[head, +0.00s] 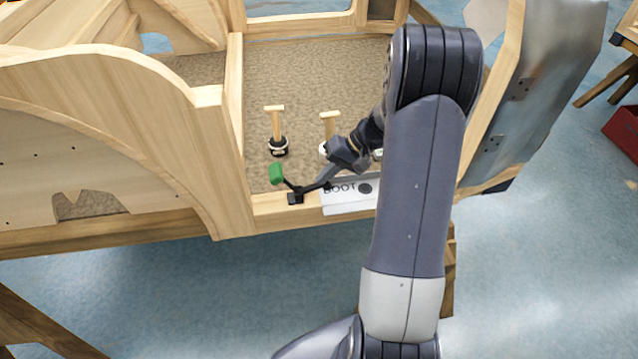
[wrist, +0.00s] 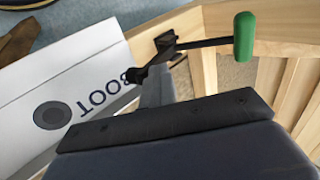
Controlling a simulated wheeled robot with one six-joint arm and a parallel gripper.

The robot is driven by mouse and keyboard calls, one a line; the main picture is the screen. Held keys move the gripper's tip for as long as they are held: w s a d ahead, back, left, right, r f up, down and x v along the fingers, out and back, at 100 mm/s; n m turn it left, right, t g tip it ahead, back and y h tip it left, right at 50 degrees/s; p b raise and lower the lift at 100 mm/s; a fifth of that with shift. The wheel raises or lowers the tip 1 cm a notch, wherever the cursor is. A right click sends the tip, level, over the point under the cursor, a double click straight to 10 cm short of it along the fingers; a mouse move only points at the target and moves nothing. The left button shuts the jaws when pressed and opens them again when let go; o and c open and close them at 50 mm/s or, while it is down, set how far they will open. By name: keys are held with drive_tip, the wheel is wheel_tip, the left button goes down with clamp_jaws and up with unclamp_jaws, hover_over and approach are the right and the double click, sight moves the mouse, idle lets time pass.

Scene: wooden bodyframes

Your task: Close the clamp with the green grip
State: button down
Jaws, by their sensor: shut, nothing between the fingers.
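The clamp (head: 296,197) is black and sits on the wooden sill of the frame. Its green grip (head: 276,174) stands up to the left at the end of a thin black lever. In the wrist view the green grip (wrist: 244,37) is at the upper right and the clamp's black body (wrist: 166,44) is at top middle. My gripper (head: 323,176) is shut and empty, just right of the clamp, with its tip close to the clamp's black arm. In the wrist view my gripper's grey finger (wrist: 156,88) is close to that arm; whether they touch I cannot tell.
A white box marked BOOT (head: 348,198) lies on the sill right of the clamp; it fills the left of the wrist view. Two wooden-handled pegs (head: 276,128) (head: 329,133) stand on the brown floor behind. A tall wooden post (head: 232,150) rises left of the green grip.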

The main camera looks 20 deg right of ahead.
sight(329, 183)
drive_tip(key=shift+s+d+f+t+y+b, duration=0.15)
drive_tip(key=shift+d+f+y+b, duration=0.1)
drive_tip(key=shift+f+y+b, duration=0.3)
drive_tip(key=shift+w+d+f+t+y+b, duration=0.15)
drive_tip(key=shift+d+f+y+b, duration=0.1)
drive_tip(key=shift+f+y+b, duration=0.3)
drive_tip(key=shift+s+b, duration=0.1)
drive_tip(key=shift+b, duration=0.35)
drive_tip(key=shift+d+f, duration=0.2)
drive_tip(key=shift+f, duration=0.05)
drive_tip(key=shift+s+r, duration=0.1)
